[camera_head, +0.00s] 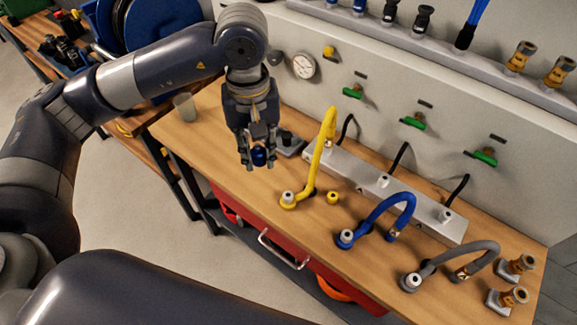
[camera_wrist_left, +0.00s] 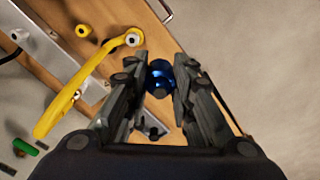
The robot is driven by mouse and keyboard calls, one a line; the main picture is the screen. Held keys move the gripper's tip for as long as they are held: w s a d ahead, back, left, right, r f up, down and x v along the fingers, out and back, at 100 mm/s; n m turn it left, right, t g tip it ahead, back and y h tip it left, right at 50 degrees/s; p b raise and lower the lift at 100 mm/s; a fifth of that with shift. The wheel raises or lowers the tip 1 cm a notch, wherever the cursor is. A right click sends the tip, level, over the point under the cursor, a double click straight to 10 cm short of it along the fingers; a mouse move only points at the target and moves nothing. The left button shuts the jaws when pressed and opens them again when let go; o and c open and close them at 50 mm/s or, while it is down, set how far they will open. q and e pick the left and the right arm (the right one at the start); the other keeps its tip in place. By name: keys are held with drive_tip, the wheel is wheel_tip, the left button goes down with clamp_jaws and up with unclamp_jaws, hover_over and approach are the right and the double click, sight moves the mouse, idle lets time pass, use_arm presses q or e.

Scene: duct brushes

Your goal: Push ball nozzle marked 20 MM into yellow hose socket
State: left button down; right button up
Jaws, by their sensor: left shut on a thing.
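My left gripper (camera_head: 258,160) is shut on a blue ball nozzle (camera_head: 259,156), held above the left part of the wooden table. The nozzle also shows between the fingers in the left wrist view (camera_wrist_left: 160,80); no marking on it is readable. The socket also shows in the left wrist view (camera_wrist_left: 133,38), left of the nozzle. My right gripper is not in view.
A blue hose (camera_head: 385,210) and a grey hose (camera_head: 460,255) stand farther right. A small yellow part (camera_head: 333,197) lies beside the yellow hose. A dark-topped block (camera_head: 289,144) is just behind the gripper.

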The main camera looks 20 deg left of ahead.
use_arm(q)
drive_tip(key=n, duration=0.4)
drive_tip(key=shift+w+d+f+n+p, duration=0.25)
drive_tip(key=shift+w+f+n+p, duration=0.05)
drive_tip(key=shift+w+p, duration=0.1)
drive_tip(key=w+d+f+m+p, duration=0.1)
drive_tip(key=d+f+m+p, duration=0.1)
drive_tip(key=m, duration=1.4)
drive_tip(key=w+d+f+m+p, duration=0.1)
drive_tip(key=f+m+p, duration=0.3)
drive_tip(key=m, duration=1.2)
drive_tip(key=shift+w+d+f, duration=0.25)
drive_tip(key=shift+d+f, duration=0.45)
drive_tip(key=shift+f, duration=0.2)
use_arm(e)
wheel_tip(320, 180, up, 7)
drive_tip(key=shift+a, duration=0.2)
use_arm(q)
drive_tip(key=shift+f, duration=0.15)
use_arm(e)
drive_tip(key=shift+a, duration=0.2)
